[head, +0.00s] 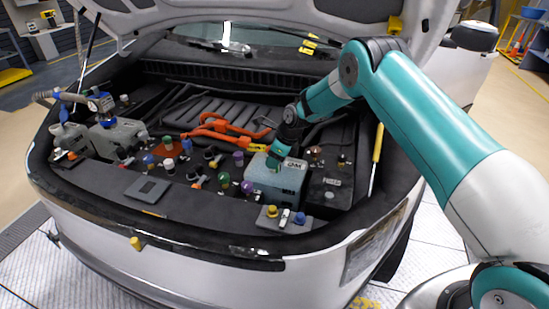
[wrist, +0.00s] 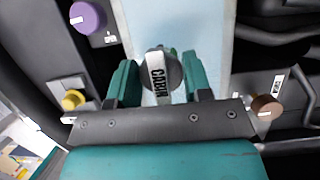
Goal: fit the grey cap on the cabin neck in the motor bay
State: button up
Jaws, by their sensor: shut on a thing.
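In the wrist view, a round grey cap (wrist: 173,70) with a white strip reading CABIN sits between the teal fingers of my gripper (wrist: 159,76). The gripper is shut on the cap. Below it is a pale blue-grey tank (wrist: 210,30). In the head view, my gripper (head: 274,160) points down over the top of this tank (head: 278,186), at the right of the motor bay. The cap is hidden by the gripper in the head view. The cabin neck is not visible, and I cannot tell whether the cap touches it.
A purple cap (wrist: 87,17) and a yellow cap (wrist: 73,99) are left of the gripper in the wrist view, and a brown cap (wrist: 266,107) is right. Orange cables (head: 225,127) lie behind the tank. Several coloured caps crowd the bay. The raised hood (head: 270,10) hangs above.

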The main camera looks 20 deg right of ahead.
dwell(0.6)
jog(key=shift+f+m+t+h, duration=0.1)
jog(key=shift+m+t+h, duration=0.35)
jog(key=shift+m, duration=1.15)
jog(key=shift+s+m, duration=0.1)
jog(key=shift+m, duration=0.2)
jog(key=m+h, duration=0.1)
jog(key=m, duration=0.1)
jog(key=shift+m+t, duration=0.3)
jog(key=shift+t, duration=0.05)
jog(key=o, duration=0.9)
